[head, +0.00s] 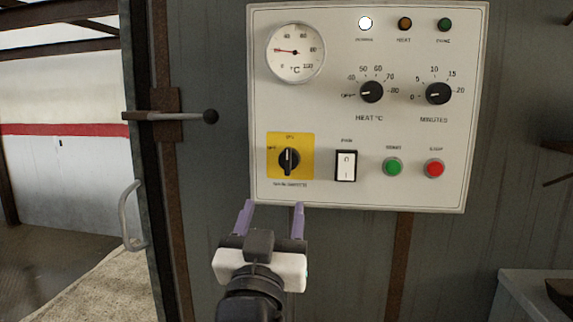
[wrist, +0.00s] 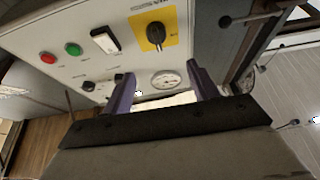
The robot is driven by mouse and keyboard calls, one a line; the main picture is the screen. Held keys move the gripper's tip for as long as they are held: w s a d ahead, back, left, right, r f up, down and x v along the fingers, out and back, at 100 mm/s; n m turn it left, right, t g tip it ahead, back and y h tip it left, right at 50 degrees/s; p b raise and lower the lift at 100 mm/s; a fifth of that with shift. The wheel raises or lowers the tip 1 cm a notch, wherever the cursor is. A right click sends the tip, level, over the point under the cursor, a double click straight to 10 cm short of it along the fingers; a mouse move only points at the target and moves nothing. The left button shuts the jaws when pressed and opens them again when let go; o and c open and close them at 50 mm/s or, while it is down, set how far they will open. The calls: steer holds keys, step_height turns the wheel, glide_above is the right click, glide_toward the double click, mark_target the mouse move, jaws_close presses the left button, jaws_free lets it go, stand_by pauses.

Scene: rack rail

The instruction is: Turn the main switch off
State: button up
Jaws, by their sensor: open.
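The main switch (head: 289,158) is a black rotary knob on a yellow plate at the lower left of the white control panel (head: 340,118). Its handle stands upright, with its white mark toward the ON label at the top; OFF is printed at the left. The switch also shows in the wrist view (wrist: 155,34), upper middle. My gripper (head: 273,206), with purple fingers, is open and empty. It is below the switch in the head view, at the panel's lower edge, and apart from the knob. Both fingers also show in the wrist view (wrist: 160,85).
A rocker switch (head: 346,165), a green button (head: 393,167) and a red button (head: 434,168) sit right of the main switch. Two dials and a temperature gauge (head: 295,51) are above. The white lamp (head: 365,23) is lit. A lever with a black ball (head: 210,116) sticks out at left.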

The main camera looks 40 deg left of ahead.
mark_target(287, 163)
steer(key=p+x, duration=0.4)
steer(key=x, duration=0.9)
steer(key=shift+w+a, duration=0.1)
steer(key=shift+w, duration=0.4)
steer(key=shift+c, duration=0.2)
steer(key=c, duration=0.9)
steer(key=shift+c, duration=0.2)
